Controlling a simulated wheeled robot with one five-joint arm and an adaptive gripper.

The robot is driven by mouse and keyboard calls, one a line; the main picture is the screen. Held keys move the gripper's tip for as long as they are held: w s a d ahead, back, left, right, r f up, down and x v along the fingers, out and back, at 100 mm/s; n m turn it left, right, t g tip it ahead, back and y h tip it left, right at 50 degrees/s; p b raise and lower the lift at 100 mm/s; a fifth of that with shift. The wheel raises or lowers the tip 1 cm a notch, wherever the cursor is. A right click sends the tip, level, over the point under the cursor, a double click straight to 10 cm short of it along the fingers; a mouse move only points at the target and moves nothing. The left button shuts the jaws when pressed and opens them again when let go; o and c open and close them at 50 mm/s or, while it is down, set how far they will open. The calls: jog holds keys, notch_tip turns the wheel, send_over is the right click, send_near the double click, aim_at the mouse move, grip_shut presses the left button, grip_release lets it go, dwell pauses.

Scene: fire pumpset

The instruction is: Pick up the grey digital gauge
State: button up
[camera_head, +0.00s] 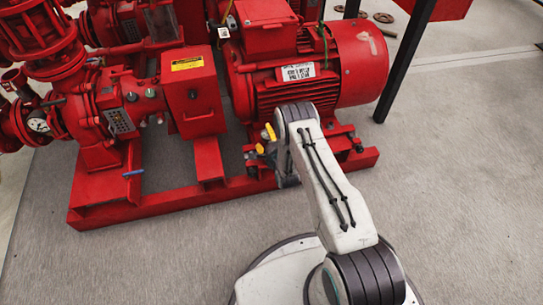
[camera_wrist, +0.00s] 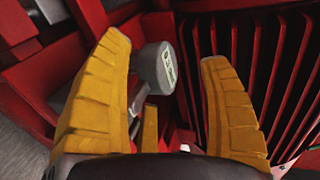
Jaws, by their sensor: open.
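The grey digital gauge (camera_wrist: 153,68) shows in the wrist view, with a round grey head and a small display on its right side. A grey stem runs down from it. My gripper (camera_wrist: 163,55) is open, with one yellow finger on each side of the gauge. The gauge appears closer to the left finger, and a gap shows on its right. I cannot tell whether the left finger touches it. In the head view my gripper (camera_head: 265,141) is low beside the red motor, and I cannot make out the gauge there.
The red finned motor (camera_head: 310,75) stands close behind and right of my gripper. A red coupling guard (camera_head: 193,92) is to its left. The red base frame (camera_head: 140,205) runs below on the grey floor. A black post (camera_head: 404,60) stands at right. Open floor (camera_head: 460,160) lies at right.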

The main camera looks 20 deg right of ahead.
jog(key=b+x, duration=0.1)
jog(key=x, duration=0.1)
jog(key=b+x, duration=0.1)
jog(key=shift+w+f+b, duration=0.3)
jog(key=shift+f, duration=0.1)
jog(key=shift+w+f, duration=0.1)
jog(key=shift+w, duration=0.45)
jog(key=c, duration=1.4)
jog(key=shift+r, duration=0.2)
grip_shut()
